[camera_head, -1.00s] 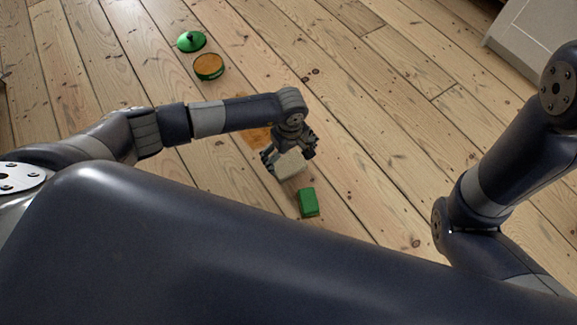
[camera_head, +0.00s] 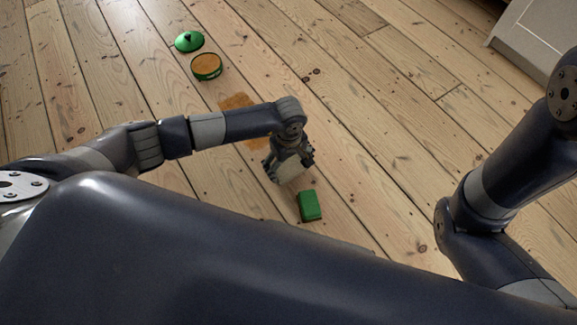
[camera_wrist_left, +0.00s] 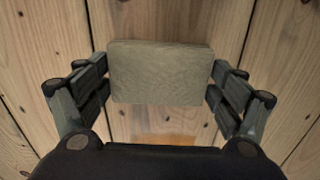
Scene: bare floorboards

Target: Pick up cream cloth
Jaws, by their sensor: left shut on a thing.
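The cream cloth (camera_head: 293,174), a small folded block, is between the fingers of my left gripper (camera_head: 289,171) in the head view. In the left wrist view the cloth (camera_wrist_left: 160,72) spans the space between the two fingers of the left gripper (camera_wrist_left: 160,88), which is shut on its sides. Whether the cloth touches the floor is hard to tell. My right gripper is outside both views; only its arm shows at the right of the head view.
A green block (camera_head: 310,206) lies on the floorboards just right of and nearer than the cloth. An orange-brown patch (camera_head: 238,102) lies on the floor behind the left arm. A green-rimmed round container (camera_head: 206,66) and a green lid (camera_head: 189,41) are farther back. A white cabinet (camera_head: 540,30) stands at the far right.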

